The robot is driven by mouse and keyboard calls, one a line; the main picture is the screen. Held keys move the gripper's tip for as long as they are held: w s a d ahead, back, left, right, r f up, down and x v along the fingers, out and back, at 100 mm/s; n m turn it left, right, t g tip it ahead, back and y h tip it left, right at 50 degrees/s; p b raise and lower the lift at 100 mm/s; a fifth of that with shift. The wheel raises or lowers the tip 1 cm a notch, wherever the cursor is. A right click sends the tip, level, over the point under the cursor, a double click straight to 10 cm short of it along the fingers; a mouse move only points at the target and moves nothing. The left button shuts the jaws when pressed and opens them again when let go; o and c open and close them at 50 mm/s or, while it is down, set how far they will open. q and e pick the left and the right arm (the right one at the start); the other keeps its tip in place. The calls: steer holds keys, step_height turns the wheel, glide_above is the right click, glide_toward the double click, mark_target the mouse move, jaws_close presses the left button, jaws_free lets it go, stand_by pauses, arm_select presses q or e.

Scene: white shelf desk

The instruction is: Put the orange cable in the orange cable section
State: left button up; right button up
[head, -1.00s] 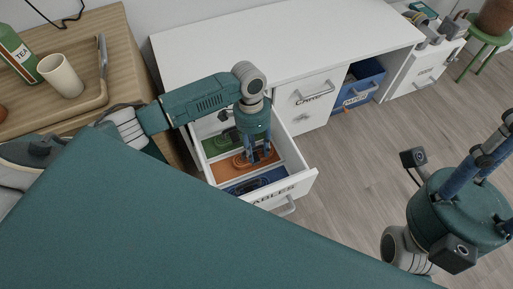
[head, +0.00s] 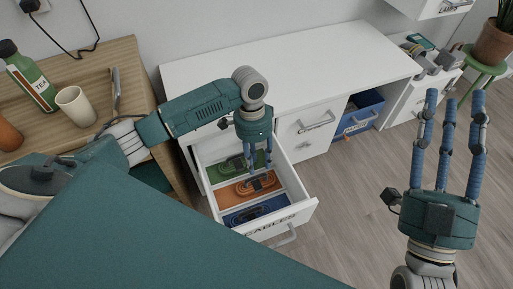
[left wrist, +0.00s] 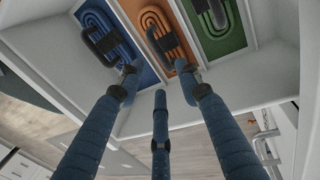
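The orange cable (head: 265,183), coiled with a dark piece across it, lies in the orange cable section (head: 230,194), the middle section of the open drawer. It also shows in the left wrist view (left wrist: 150,18), between a blue and a green coil. My left gripper (head: 256,172) points down above the drawer, with its three fingers apart and nothing between them. In the left wrist view, its fingertips (left wrist: 160,82) appear in front of the drawer's sections. My right gripper (head: 448,98) is open and empty at the right, fingers pointing up.
The drawer (head: 308,208) has a green section behind and a blue section (head: 230,217) in front, each holding a coil. A white desk top (head: 290,55) lies behind. A wooden table at left holds a cup (head: 76,106) and a tea bottle (head: 30,77). The floor at right is clear.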

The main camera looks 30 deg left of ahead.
arm_select(q)
steer(key=r, duration=0.2)
steer(key=r+p, duration=0.1)
steer(key=r, duration=0.1)
steer(key=shift+w+a, duration=0.25)
steer(key=shift+a, duration=0.05)
arm_select(e)
steer(key=w+f+g+h, duration=0.1)
steer(key=w+f+g, duration=0.2)
steer(key=f, duration=0.4)
steer(key=shift+f+g, duration=0.35)
steer(key=shift+g, duration=0.25)
steer(key=shift+w, duration=0.1)
